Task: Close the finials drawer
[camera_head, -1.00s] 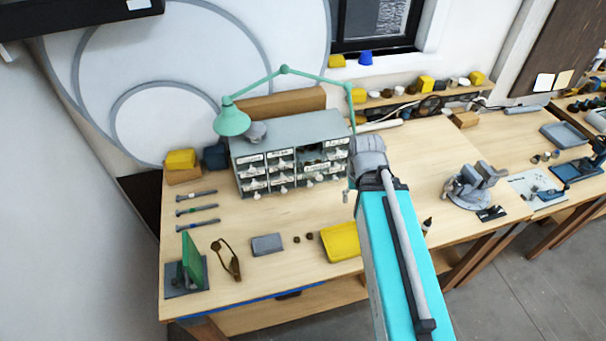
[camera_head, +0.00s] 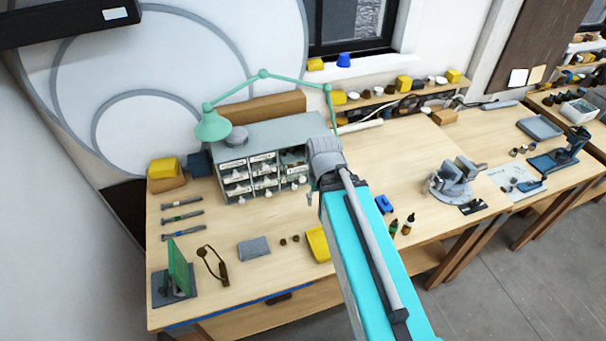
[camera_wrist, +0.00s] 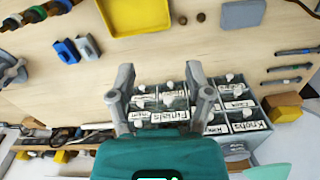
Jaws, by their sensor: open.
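The grey drawer cabinet (camera_head: 262,140) stands at the back of the bench, with labelled, white-knobbed drawers facing front. In the wrist view it appears upside down at the lower right. A drawer there with a label that seems to read "Finials" (camera_wrist: 172,115) lies between my fingers in the picture. In the head view a right-column drawer (camera_head: 294,170) seems pulled out, with a dark opening above it; my arm partly hides that side. My gripper (camera_wrist: 160,72) is open and empty, in front of the cabinet's right part. I cannot tell whether it touches a drawer.
A green lamp (camera_head: 212,124) arches over the cabinet. A yellow tray (camera_head: 318,243), grey block (camera_head: 254,249) and small brown knobs lie in front. A blue item (camera_head: 385,204) and bottles stand right of my arm.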

